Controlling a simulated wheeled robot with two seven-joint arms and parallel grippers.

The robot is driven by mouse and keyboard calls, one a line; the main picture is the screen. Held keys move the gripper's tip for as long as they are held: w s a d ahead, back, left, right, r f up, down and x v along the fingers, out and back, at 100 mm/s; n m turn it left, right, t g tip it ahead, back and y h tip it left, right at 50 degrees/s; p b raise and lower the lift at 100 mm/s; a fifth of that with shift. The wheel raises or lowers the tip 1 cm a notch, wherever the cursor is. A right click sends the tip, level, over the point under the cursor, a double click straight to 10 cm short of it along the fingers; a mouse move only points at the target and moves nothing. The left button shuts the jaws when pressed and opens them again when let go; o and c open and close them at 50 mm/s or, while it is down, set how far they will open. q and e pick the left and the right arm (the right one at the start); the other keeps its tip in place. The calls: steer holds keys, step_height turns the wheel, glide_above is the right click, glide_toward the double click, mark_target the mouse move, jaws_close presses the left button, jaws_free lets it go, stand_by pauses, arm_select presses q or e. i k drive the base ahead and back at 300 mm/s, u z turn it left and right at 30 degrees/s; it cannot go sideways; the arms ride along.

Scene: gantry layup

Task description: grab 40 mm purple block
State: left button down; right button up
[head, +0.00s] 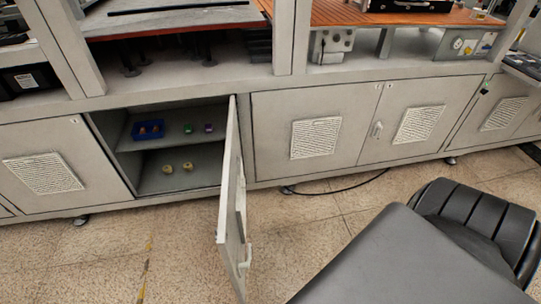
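A small purple block (209,128) sits on the upper shelf (184,143) of an open cabinet, left of the picture's middle. A small dark green block (188,129) stands just left of it, with a gap between them. The purple block is small in the view, so its size cannot be read. Neither of my grippers shows clearly in the head view.
Two yellowish pieces lie on the cabinet floor (178,181). The open door (232,195) juts forward at the opening's right side. A dark grey form with a black ribbed part fills the lower right.

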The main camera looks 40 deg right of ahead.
mark_target(209, 128)
steer(key=z, duration=0.4)
steer(key=k, duration=0.95)
steer(key=z, duration=0.8)
steer(key=i, duration=1.4)
steer(key=u, duration=1)
steer(key=k, duration=0.35)
steer(key=u, duration=1.1)
steer(key=k, duration=1.05)
steer(key=u, duration=0.7)
steer(key=i, duration=1.3)
steer(key=z, duration=0.25)
steer(key=i, duration=1.9)
steer(key=z, duration=0.45)
